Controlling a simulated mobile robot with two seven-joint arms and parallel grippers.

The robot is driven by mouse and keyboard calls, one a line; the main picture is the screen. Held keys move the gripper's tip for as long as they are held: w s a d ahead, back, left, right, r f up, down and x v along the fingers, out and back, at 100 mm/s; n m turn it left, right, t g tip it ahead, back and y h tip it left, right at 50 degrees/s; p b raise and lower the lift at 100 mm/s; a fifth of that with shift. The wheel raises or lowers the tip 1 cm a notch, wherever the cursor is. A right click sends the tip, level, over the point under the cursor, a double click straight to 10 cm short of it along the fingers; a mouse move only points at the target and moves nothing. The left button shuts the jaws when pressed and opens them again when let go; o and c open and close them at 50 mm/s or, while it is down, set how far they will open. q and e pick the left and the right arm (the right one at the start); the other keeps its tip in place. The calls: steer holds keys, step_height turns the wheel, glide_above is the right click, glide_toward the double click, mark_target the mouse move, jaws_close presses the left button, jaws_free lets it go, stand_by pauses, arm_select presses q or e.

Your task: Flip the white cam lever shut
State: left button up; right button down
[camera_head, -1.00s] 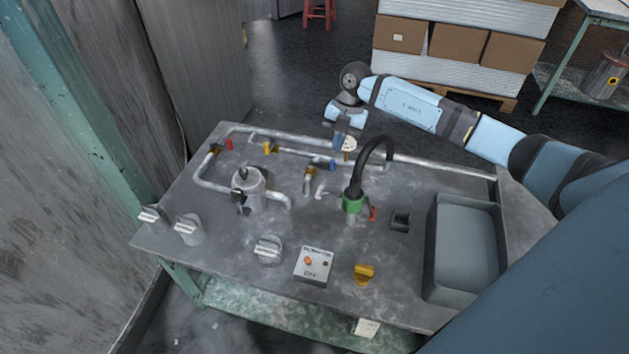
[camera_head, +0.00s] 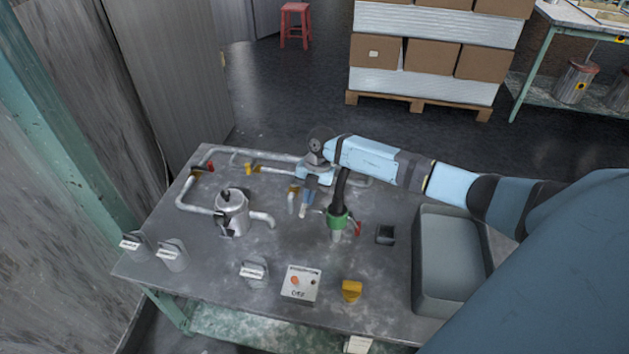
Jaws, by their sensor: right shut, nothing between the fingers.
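The white cam lever (camera_head: 303,212) is a small pale piece on the table among the pipes, left of the green coupling (camera_head: 338,220). My right gripper (camera_head: 306,201) points down right over it, with its fingers shut and empty. The fingertips partly cover the lever; I cannot tell whether they touch it, nor its exact angle. The black hose (camera_head: 341,188) rises from the green coupling and is partly hidden behind my right arm. My left gripper is out of view.
A silver pot-like vessel (camera_head: 232,213) and pipes stand to the left. A red lever (camera_head: 357,228) sits beside the green coupling.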

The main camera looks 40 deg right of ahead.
steer(key=shift+w+a+f, duration=0.15)
steer(key=shift+w+f, duration=0.05)
steer(key=shift+f, duration=0.35)
steer(key=shift+w+a+f, duration=0.15)
steer(key=shift+w+f, duration=0.05)
steer(key=shift+f, duration=0.3)
